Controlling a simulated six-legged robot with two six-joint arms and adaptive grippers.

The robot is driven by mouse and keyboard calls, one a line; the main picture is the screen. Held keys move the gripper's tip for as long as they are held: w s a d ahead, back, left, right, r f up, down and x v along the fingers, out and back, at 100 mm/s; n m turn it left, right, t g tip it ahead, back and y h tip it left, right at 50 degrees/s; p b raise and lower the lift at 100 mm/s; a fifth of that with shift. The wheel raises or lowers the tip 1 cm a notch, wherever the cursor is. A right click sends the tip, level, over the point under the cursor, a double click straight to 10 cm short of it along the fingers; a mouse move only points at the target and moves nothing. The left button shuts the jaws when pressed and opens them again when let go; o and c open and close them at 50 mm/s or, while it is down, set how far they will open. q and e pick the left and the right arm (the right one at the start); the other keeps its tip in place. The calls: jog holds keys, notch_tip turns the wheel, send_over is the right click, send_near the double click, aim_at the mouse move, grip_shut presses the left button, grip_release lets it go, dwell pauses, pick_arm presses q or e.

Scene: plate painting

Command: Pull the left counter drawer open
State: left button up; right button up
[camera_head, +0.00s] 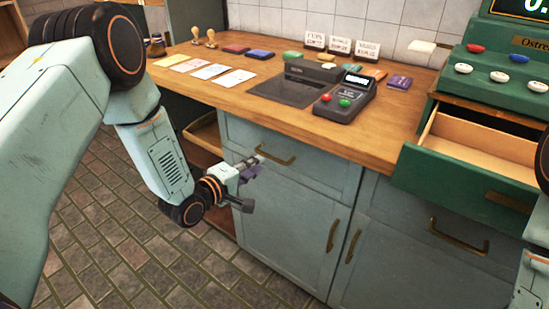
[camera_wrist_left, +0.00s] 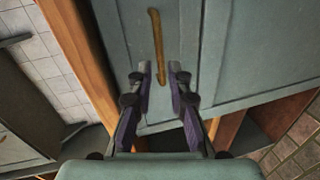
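The left counter drawer (camera_head: 318,172) has a grey-green front flush with the counter, so it is shut. Its brass bar handle (camera_head: 276,157) runs across the front; in the left wrist view the handle (camera_wrist_left: 157,40) appears upright in the picture. My left gripper (camera_head: 257,167) is at the left end of this handle. In the left wrist view the two fingers of my left gripper (camera_wrist_left: 160,72) are apart, with the handle's near end showing between the tips. I cannot tell whether they touch it. My right gripper is out of view; only part of that arm shows at the right edge.
A cupboard door (camera_head: 285,225) is below the drawer. A second drawer with a brass handle (camera_head: 458,238) is to the right. A green register drawer (camera_head: 470,165) stands open above it. The wooden counter (camera_head: 215,95) holds cards, stamps and a card terminal (camera_head: 345,98). The brick floor (camera_head: 120,225) in front is clear.

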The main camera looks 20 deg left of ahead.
aim_at(268, 157)
pick_arm(q)
jog(key=shift+n, duration=0.5)
jog(key=x, duration=0.2)
jog(key=b+x, duration=0.1)
jog(key=x, duration=0.1)
jog(key=b+x, duration=0.1)
jog(key=x, duration=0.1)
jog(key=shift+w+a, duration=0.25)
jog(key=shift+w, duration=0.1)
jog(key=shift+w+d+f, duration=0.1)
jog(key=shift+w+f, duration=0.05)
jog(key=shift+w, duration=0.4)
jog(key=shift+d, duration=0.2)
jog(key=shift+a, duration=0.1)
jog(key=shift+c, duration=0.3)
jog(key=shift+c, duration=0.9)
grip_shut()
